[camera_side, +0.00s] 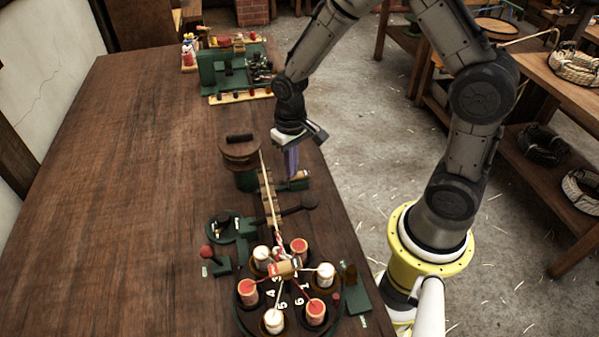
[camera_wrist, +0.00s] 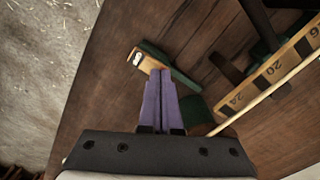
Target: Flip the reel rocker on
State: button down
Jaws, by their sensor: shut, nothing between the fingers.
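The reel rocker (camera_wrist: 143,64) appears to be the tan piece with a small white mark, beside a dark green base (camera_wrist: 178,70) in the wrist view. In the side view its tan part (camera_side: 301,175) sits near the table's right edge. My gripper (camera_side: 293,174) points down at it, and its purple fingers (camera_wrist: 161,73) are shut together and empty. The fingertips overlap the near end of the tan piece in the wrist view; I cannot tell whether they touch it. The fingers hide part of the rocker, and its tilt is unclear.
A numbered wooden scale (camera_wrist: 278,68) with a rope lies to the rocker's left in the side view. Beyond it stands a wooden-topped reel (camera_side: 240,152). A black-knobbed lever (camera_side: 308,201) and a bobbin carousel (camera_side: 285,290) are nearer. The table's left side is clear.

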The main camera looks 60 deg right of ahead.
notch_tip(320, 180, up, 8)
dwell(1.1)
jog(key=s+r+t, duration=0.4)
jog(key=s+r, duration=0.1)
jog(key=r, duration=0.8)
jog(key=s+a+n+t, duration=0.1)
jog(key=s+n, duration=0.2)
jog(key=s, duration=0.9)
jog(key=shift+s+a+r+t, duration=0.15)
jog(key=shift+s+r+t, duration=0.05)
jog(key=shift+s+t, duration=0.1)
